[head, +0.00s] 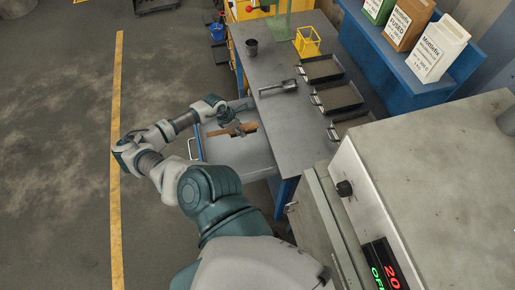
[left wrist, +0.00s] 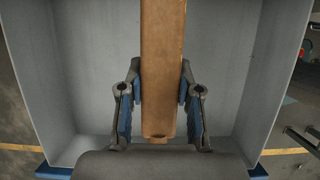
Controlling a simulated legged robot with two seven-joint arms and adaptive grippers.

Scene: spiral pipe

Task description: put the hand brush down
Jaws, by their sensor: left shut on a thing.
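The hand brush shows as a brown wooden piece (head: 249,127) in the head view, in or just above the open grey drawer (head: 235,152). In the left wrist view its long flat wooden body (left wrist: 163,50) runs from the top edge down between my fingers. My left gripper (head: 236,128) is shut on the brush; in the wrist view its two fingers (left wrist: 160,100) press on either side of the wood. The drawer walls surround the brush there. I cannot tell whether the brush touches the drawer floor. The bristles are hidden. My right gripper is not in view.
The grey workbench (head: 285,140) above the drawer holds a metal scoop (head: 279,88), a dark cup (head: 252,47), a yellow basket (head: 307,41) and black trays (head: 337,97). A grey machine (head: 430,170) stands at the right. Free drawer floor lies around the brush.

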